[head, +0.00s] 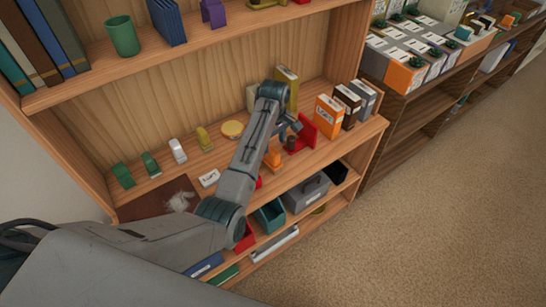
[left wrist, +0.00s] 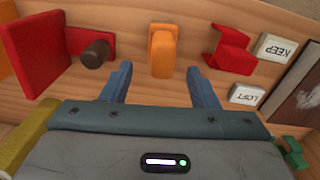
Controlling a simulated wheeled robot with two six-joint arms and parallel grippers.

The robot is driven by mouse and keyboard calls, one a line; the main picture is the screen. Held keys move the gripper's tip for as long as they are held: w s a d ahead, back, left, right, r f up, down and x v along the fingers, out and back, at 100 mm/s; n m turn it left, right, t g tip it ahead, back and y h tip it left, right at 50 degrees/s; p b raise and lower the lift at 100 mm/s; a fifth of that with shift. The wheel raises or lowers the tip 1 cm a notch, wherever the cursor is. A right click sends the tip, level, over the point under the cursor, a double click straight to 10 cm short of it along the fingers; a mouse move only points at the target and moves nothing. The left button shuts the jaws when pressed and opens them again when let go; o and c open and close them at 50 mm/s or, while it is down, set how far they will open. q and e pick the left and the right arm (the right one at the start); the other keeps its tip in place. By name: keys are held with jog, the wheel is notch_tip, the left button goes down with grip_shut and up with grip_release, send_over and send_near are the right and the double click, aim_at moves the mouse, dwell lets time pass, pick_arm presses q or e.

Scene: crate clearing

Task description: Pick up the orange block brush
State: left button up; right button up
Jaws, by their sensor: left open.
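The orange block brush (left wrist: 164,50) lies on the wooden shelf in the left wrist view, ahead of and between the fingers of my left gripper (left wrist: 161,84). The gripper is open and empty, with a gap between its fingertips and the brush. In the head view the orange brush (head: 273,157) shows just beside my left arm on the middle shelf, partly hidden by it. The left gripper (head: 294,127) reaches over that shelf there. My right gripper is in neither view.
A red bookend (left wrist: 78,27) and dark brown cylinder (left wrist: 95,54) stand left of the brush in the wrist view. A red angular piece (left wrist: 231,50) and the KEEP (left wrist: 277,48) and LOFT (left wrist: 246,95) signs are to its right.

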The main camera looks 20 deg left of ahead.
aim_at(273, 151)
pick_arm(q)
jog(key=shift+f, duration=0.95)
jog(key=shift+w+f+p, duration=0.1)
jog(key=shift+f+p, duration=0.25)
jog(key=f, duration=0.1)
jog(key=f+p, duration=0.1)
jog(key=f, duration=0.1)
jog(key=shift+s+a+f+p, duration=0.15)
jog(key=shift+s+f+p, duration=0.1)
jog(key=shift+f+p, duration=0.05)
jog(key=shift+f, duration=0.5)
jog(key=shift+w+f, duration=0.1)
grip_shut()
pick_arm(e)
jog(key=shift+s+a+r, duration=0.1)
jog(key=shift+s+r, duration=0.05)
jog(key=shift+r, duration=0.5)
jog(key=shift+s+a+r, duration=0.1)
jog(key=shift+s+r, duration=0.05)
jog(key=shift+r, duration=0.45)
